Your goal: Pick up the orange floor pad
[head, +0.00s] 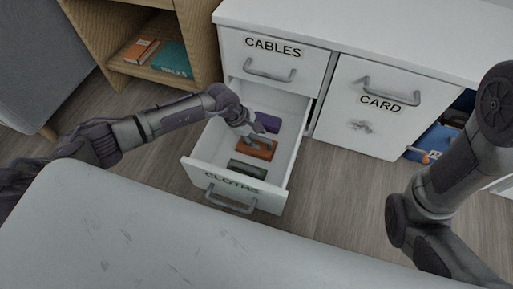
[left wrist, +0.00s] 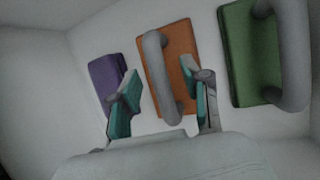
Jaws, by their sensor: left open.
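The orange floor pad (head: 257,150) lies in the open drawer labelled CLOTHS (head: 200,172), between a purple pad and a green pad. In the left wrist view the orange pad (left wrist: 180,64) has a grey bar handle. My left gripper (head: 250,139) reaches into the drawer just over the orange pad. In the left wrist view its two teal-padded fingers (left wrist: 164,105) are spread and empty, on either side of the near end of the handle. I cannot tell whether they touch the pad. The right arm shows at the right, but its gripper is out of view.
The purple pad (head: 267,121) and green pad (head: 247,169) lie close on either side. The CABLES drawer (head: 270,62) above and the CARD door (head: 375,105) are shut. A wooden shelf with books (head: 172,59) stands at left. Blue items (head: 432,140) stand at right.

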